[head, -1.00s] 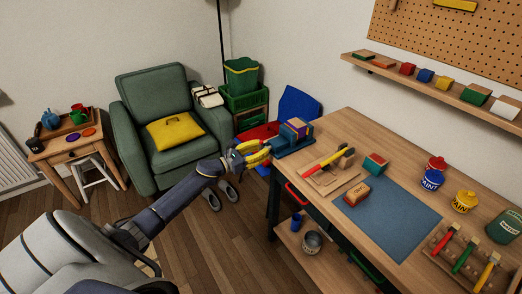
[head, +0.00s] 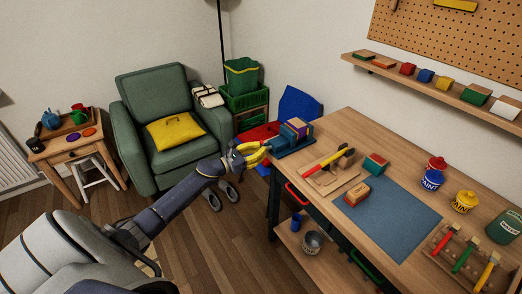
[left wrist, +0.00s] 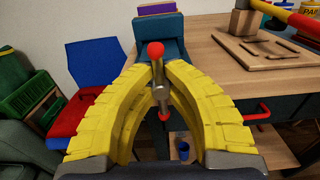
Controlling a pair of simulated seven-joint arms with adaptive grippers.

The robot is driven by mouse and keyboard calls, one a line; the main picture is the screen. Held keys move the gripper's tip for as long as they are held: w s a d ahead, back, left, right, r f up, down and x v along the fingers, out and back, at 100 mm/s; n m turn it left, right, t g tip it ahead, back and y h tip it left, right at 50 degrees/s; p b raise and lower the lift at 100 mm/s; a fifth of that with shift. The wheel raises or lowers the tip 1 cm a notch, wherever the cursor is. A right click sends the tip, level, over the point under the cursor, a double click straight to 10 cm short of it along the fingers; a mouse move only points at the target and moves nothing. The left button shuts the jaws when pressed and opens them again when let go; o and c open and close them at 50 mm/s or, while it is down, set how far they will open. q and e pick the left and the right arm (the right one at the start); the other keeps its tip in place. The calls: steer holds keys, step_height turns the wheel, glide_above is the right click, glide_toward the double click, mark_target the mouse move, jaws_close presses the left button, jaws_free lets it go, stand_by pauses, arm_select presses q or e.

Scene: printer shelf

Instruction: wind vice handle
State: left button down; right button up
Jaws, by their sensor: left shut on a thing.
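The blue vice (head: 292,143) is on the far left corner of the workbench, and its body also shows in the left wrist view (left wrist: 160,40). A block with a purple top (head: 297,126) sits in its jaws. The vice handle (left wrist: 161,92) is a metal bar with red knobs at both ends, standing nearly upright in the left wrist view. My left gripper (head: 262,152) is at the front of the vice. Its yellow fingers (left wrist: 160,90) are shut around the handle's middle. My right gripper is not in view.
A blue and red chair (head: 297,103) stands behind the vice, a green armchair (head: 160,95) left.

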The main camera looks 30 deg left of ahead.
arm_select(q)
steer(key=shift+w+r, duration=0.1)
steer(key=shift+r, duration=0.1)
steer(key=n, duration=0.4)
steer(key=shift+w+a+n, duration=0.15)
steer(key=shift+a+n, duration=0.05)
steer(key=shift+n, duration=0.2)
steer(key=n, duration=0.4)
steer(key=shift+a+n, duration=0.15)
steer(key=shift+n, duration=0.15)
steer(key=n, duration=0.4)
steer(key=shift+w+a+f+n, duration=0.15)
steer(key=shift+f+n, duration=0.05)
steer(key=shift+n, duration=0.1)
steer(key=n, duration=0.4)
steer(key=shift+f+n, duration=0.2)
steer(key=shift+n, duration=0.1)
steer(key=n, duration=0.9)
steer(key=f+n, duration=0.1)
steer(key=n, duration=0.3)
steer(key=shift+d, duration=0.25)
steer(key=shift+s+d+f+n, duration=0.1)
steer(key=shift+s+n, duration=0.05)
steer(key=shift+n, duration=0.85)
steer(key=shift+s+d+n, duration=0.1)
steer(key=shift+n, duration=0.9)
